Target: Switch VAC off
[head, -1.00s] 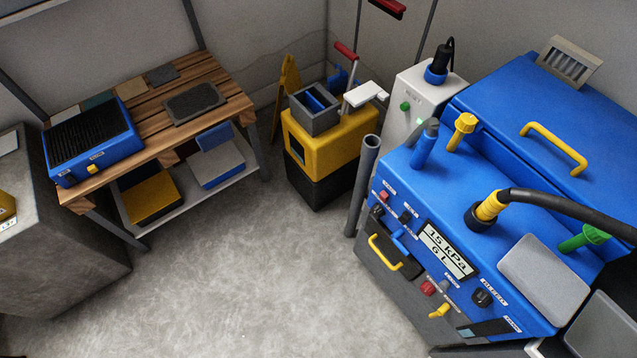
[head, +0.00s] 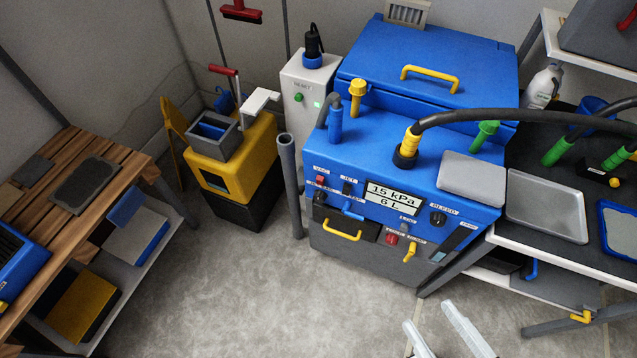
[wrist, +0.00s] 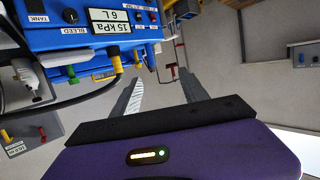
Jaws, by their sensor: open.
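The blue machine (head: 400,150) stands at centre, its sloping front panel facing me. Its display (head: 393,197) reads 15 kPa and 6 L. A red switch (head: 320,181), under a small label that seems to read VAC, sits at the panel's upper left; its lever position is too small to tell. A black switch (head: 347,187) is just right of it. My gripper (head: 442,322) is open and empty at the bottom edge, in front of the machine and apart from it. In the wrist view, the fingers (wrist: 161,78) are spread and the panel (wrist: 85,40) appears upside down at upper left.
A grey upright pipe (head: 291,190) stands left of the panel. A yellow handle (head: 342,236), a blue lever (head: 350,212) and a yellow valve (head: 409,253) project from the front. A table (head: 490,232) with trays adjoins at right. The floor (head: 250,300) ahead is clear.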

